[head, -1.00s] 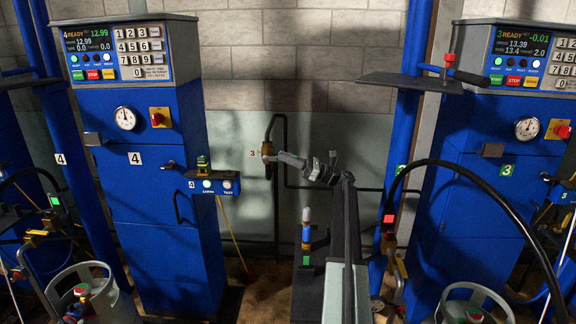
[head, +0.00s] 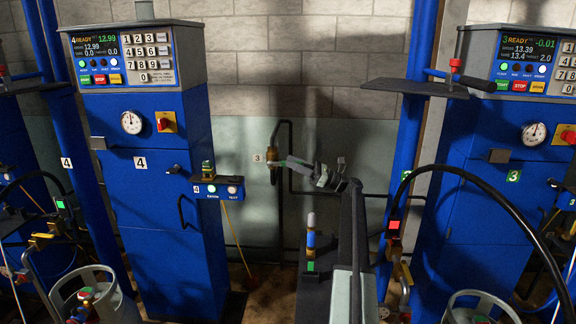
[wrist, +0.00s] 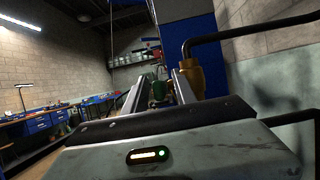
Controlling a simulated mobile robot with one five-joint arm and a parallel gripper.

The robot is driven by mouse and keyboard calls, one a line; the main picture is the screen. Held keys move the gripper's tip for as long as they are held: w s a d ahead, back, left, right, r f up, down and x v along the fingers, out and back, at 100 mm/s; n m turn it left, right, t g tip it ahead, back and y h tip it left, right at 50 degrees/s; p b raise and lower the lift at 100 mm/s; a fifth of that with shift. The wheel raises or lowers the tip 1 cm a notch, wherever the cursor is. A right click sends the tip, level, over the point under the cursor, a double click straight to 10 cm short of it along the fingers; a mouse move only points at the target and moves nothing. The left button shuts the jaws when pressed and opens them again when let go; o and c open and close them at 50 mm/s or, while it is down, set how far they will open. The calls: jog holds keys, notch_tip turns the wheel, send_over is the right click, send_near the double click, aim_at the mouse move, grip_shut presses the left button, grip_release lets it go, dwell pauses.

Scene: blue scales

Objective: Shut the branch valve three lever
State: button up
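The branch valve is a brass valve (head: 273,156) on a dark pipe against the wall, beside a small "3" tag, in the head view. In the wrist view its brass body (wrist: 197,70) stands just beyond and right of my right finger. My gripper (head: 285,162) reaches left to the valve, with its tips at or very near it. In the wrist view my gripper (wrist: 160,78) has its two fingers apart. A green part (wrist: 158,90) shows between them, but I cannot tell whether it is the lever. The lever's angle and any contact are unclear.
A blue filling station (head: 150,200) marked 4 stands left, with a small box (head: 217,189) jutting from its side. Another blue station (head: 500,200) marked 3 stands right, with a black hose (head: 480,177) arching before it. A dark pipe (wrist: 250,35) runs from the valve.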

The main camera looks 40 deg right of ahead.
jog(key=b+v, duration=0.2)
jog(key=v, duration=0.4)
jog(key=shift+s+d+f, duration=0.2)
